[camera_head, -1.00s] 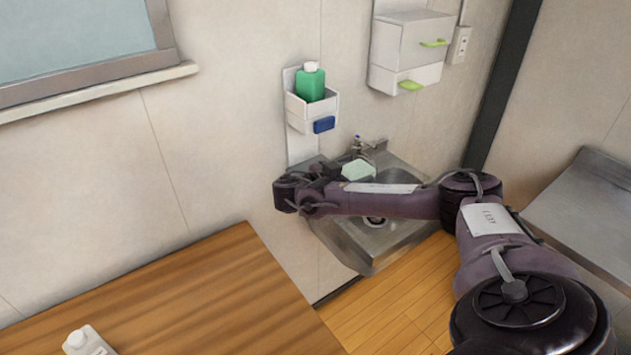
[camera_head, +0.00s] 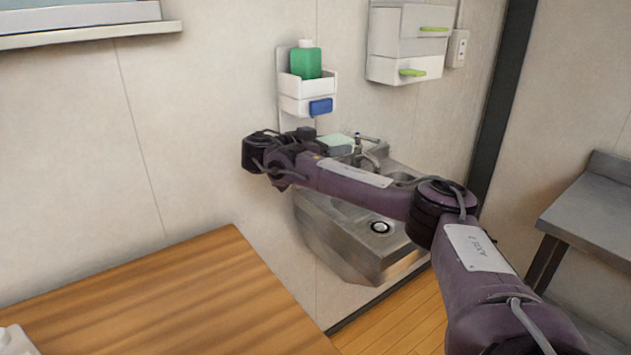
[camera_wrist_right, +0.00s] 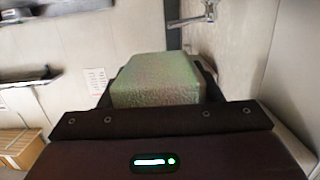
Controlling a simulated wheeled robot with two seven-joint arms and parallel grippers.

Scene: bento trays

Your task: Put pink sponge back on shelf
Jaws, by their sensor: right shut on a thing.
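A pale green block-shaped sponge (camera_head: 337,142) is in my right gripper (camera_head: 328,145), above the back of the sink. In the right wrist view the sponge (camera_wrist_right: 157,82) looks greenish with a faint pinkish tint, and it sits between the dark fingers of my right gripper (camera_wrist_right: 158,76). I see no clearly pink sponge. A small white wall shelf (camera_head: 295,104) hangs just above the gripper, holding a green bottle (camera_head: 306,64) with a white cap. A blue piece (camera_head: 321,107) is on its front. My left gripper is not in view.
A metal sink (camera_head: 335,236) with a tap (camera_head: 366,151) is below my right arm. A white wall cabinet (camera_head: 398,42) with light green handles hangs to the right. A wooden table (camera_head: 190,300) stands at front left, a metal table (camera_head: 600,213) at right.

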